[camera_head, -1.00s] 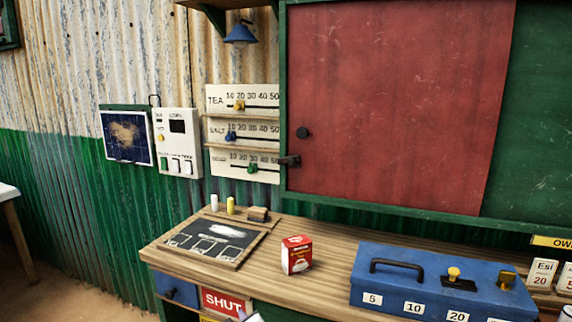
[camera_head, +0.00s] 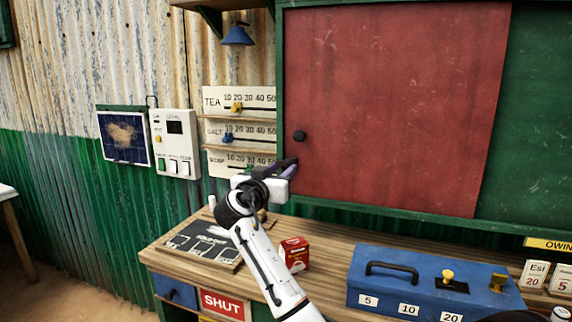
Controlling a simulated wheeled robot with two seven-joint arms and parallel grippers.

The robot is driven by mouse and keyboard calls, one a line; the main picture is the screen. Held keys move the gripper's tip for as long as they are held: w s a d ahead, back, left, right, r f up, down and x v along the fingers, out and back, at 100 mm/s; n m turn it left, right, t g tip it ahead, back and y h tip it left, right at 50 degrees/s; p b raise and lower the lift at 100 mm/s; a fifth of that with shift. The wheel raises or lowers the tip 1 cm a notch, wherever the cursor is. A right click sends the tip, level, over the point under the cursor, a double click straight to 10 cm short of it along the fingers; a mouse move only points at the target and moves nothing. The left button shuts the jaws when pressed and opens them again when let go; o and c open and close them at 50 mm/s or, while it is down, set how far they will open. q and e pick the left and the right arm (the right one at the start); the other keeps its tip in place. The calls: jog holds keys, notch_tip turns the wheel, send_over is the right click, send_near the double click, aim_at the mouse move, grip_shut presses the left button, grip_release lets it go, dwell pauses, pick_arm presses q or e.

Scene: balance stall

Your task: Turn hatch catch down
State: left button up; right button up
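The red hatch panel (camera_head: 400,100) with a round black knob (camera_head: 299,136) fills the upper right, in a green frame. The small dark catch sits at the hatch's lower left edge; it lay level in the earlier picture and is now mostly covered by my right gripper (camera_head: 290,168). The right gripper's dark and purple fingertips reach up to the catch from the lower left. I cannot tell whether they touch it or are closed around it. My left gripper is not in view.
Below the hatch is a wooden counter (camera_head: 326,266) with a slate board (camera_head: 203,243), a red box (camera_head: 294,253) and a blue cash box (camera_head: 420,282). The price slider board (camera_head: 240,131) hangs just left of the catch.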

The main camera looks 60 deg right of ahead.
aim_at(288, 165)
jog(key=shift+x, duration=1.95)
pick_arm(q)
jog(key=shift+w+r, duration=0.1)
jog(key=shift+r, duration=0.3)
